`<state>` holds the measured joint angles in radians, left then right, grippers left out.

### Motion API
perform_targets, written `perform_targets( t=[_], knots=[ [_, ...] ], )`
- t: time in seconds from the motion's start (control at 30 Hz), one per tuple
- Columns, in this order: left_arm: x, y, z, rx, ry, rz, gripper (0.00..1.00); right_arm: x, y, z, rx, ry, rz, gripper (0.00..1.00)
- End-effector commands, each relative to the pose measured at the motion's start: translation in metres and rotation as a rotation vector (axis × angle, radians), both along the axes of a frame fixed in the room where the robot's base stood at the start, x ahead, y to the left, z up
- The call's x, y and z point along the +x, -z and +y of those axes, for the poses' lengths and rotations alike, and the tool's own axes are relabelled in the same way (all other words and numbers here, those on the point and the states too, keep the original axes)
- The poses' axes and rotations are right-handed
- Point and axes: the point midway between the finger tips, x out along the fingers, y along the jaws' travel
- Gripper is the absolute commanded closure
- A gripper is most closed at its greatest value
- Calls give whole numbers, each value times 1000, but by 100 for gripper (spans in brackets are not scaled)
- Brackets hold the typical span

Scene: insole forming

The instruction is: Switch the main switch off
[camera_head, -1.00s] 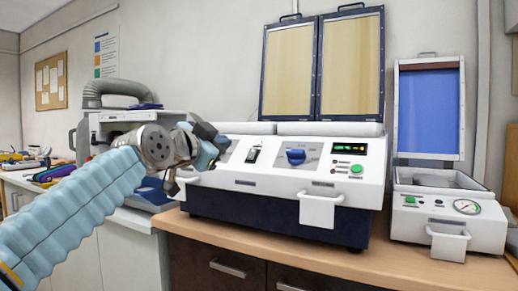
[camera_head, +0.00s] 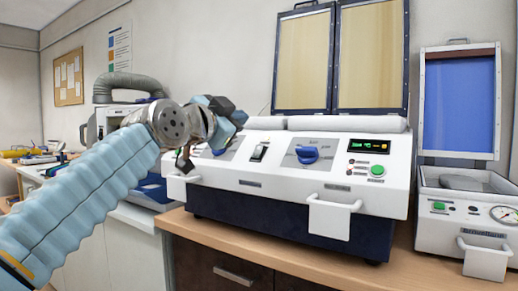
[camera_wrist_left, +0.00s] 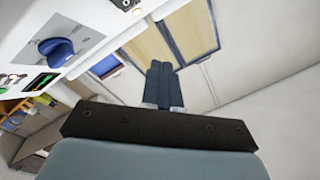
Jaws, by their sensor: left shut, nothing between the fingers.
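The white forming machine (camera_head: 290,192) stands on the bench. Its sloped front panel has a black rocker switch (camera_head: 259,152) in a pale frame and, to the right, a blue rotary knob (camera_head: 307,154). The rocker's position is too small to tell. My left gripper (camera_head: 228,112) is shut and empty, up and to the left of the rocker switch, apart from it. It covers part of the panel's left end. In the left wrist view the closed fingers (camera_wrist_left: 162,85) point away from the panel's blue knob (camera_wrist_left: 56,51), towards the lids and wall. My right gripper is not in view.
A lit green display (camera_head: 369,145) and green button (camera_head: 377,170) are right of the knob. White handles (camera_head: 333,215) stick out in front. Two framed lids (camera_head: 372,55) stand up behind. A smaller machine with a gauge (camera_head: 455,215) stands right. Wooden bench edge (camera_head: 270,247) below.

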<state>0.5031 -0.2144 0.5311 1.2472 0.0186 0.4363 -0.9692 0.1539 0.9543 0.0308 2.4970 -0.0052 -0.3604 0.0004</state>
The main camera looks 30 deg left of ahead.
Motion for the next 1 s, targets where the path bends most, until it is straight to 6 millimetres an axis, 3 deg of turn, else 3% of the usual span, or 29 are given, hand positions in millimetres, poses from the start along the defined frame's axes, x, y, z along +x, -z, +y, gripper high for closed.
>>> perform_targets(
  t=[0.43, 1.0],
  knots=[
    [43, 38, -3, 0, 0, 1, 100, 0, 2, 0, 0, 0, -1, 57],
    [50, 44, -4, 0, 0, 0, 100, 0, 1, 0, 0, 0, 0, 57]
  ],
)
